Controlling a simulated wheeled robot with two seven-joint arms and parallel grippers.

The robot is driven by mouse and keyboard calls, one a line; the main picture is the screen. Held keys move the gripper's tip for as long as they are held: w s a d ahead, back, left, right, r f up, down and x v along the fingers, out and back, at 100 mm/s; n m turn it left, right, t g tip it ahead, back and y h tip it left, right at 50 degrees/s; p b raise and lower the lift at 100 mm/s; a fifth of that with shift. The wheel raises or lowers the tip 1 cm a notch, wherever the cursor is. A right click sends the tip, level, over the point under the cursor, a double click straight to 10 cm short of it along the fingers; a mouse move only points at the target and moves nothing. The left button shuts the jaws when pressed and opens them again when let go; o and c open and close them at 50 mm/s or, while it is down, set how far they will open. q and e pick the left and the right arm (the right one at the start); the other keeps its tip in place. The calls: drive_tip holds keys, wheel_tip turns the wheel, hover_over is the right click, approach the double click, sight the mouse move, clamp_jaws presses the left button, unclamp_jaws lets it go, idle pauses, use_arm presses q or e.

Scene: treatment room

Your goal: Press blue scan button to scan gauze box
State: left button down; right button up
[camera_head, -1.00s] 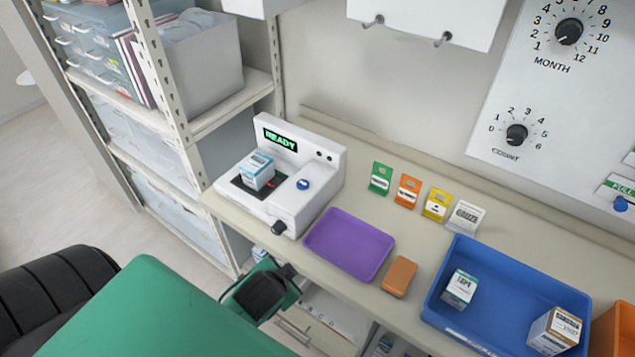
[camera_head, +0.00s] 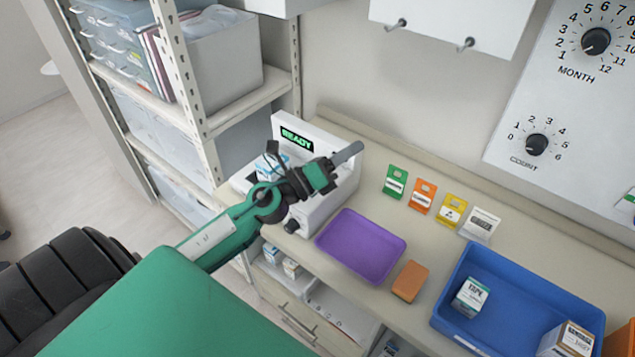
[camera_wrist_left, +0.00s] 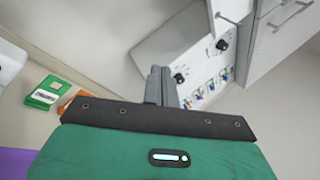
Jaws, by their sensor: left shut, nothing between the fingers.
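The white scanner (camera_head: 340,192) stands at the left end of the counter, its green screen (camera_head: 297,139) reading READY. A white and blue box (camera_head: 268,166), the gauze box by the task, sits on the scanner's dark pad, partly hidden behind my left arm. The blue scan button is hidden behind my left gripper. My left gripper (camera_head: 349,153) is shut and empty, reaching across the front of the scanner and pointing to the right. Its shut fingers also show in the left wrist view (camera_wrist_left: 160,86). I cannot tell whether it touches the scanner. My right gripper is out of view.
A purple tray (camera_head: 362,246) and a brown block (camera_head: 410,281) lie right of the scanner. Several coloured cards stand behind, including a green one (camera_head: 395,182). A blue bin (camera_head: 520,295) with boxes is at right. A shelf rack (camera_head: 250,103) stands at left.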

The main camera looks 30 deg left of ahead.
use_arm(q)
drive_tip(key=w+a+f+m+g+y, duration=0.1)
drive_tip(key=a+f+m+g+y, duration=0.1)
drive_tip(key=a+m+g, duration=0.3)
drive_tip(key=w+a+f+m+g+y, duration=0.2)
drive_tip(key=a+m+g, duration=0.4)
drive_tip(key=m, duration=0.7)
wheel_tip(320, 180, down, 3)
drive_tip(key=shift+w+a+r+y, duration=0.2)
drive_tip(key=shift+w+a+y, duration=0.1)
drive_tip(key=shift+y, duration=0.4)
drive_tip(key=shift+f, duration=0.1)
